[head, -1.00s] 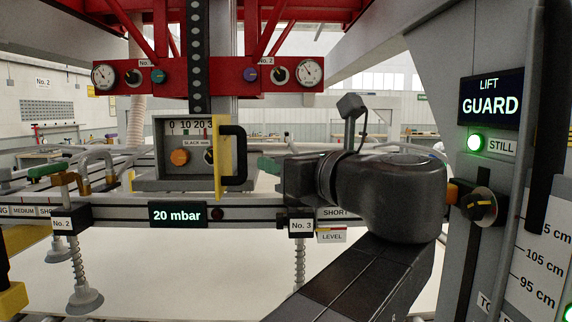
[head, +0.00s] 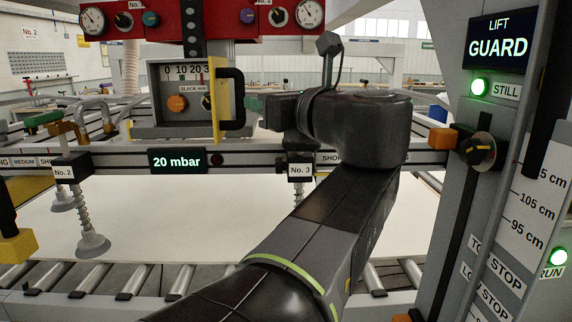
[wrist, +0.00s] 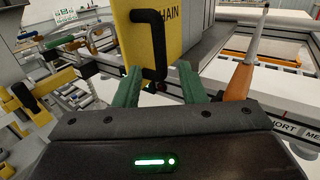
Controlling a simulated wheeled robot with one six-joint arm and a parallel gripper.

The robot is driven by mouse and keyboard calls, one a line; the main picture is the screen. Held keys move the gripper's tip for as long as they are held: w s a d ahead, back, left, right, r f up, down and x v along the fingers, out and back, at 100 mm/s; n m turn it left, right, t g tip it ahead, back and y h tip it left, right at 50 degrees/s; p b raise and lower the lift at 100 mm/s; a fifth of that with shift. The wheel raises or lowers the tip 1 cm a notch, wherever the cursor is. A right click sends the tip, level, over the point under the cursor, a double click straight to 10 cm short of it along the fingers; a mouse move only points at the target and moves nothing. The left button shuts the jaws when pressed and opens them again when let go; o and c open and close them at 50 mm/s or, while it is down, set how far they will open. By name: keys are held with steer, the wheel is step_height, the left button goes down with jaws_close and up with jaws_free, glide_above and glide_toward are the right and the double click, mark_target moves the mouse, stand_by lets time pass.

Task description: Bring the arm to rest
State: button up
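My gripper (wrist: 162,84) shows in the wrist view with its two green fingers apart and nothing between them. Beyond the fingertips is a black handle (wrist: 148,52) on a yellow plate marked CHAIN (wrist: 128,18). In the head view my gripper is mostly hidden at the end of my dark arm, just right of the same black handle (head: 233,100). I cannot see contact with it. The arm reaches up from the bottom middle and bends left.
A lift panel reading GUARD (head: 497,45) stands at the right, with a green STILL lamp (head: 480,87) and a black knob (head: 477,151). The suction beam (head: 110,158) shows 20 mbar (head: 177,161). A pale sheet (head: 150,215) lies below, with rollers (head: 135,282) in front.

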mark_target(242, 98)
steer(key=x, duration=0.7)
steer(key=shift+w+a, duration=0.2)
steer(key=shift+w, duration=0.05)
stand_by(0.4)
steer(key=shift+v, duration=5.7)
steer(key=shift+p+x, duration=0.3)
steer(key=shift+x, duration=6.2)
steer(key=shift+w+a, duration=0.3)
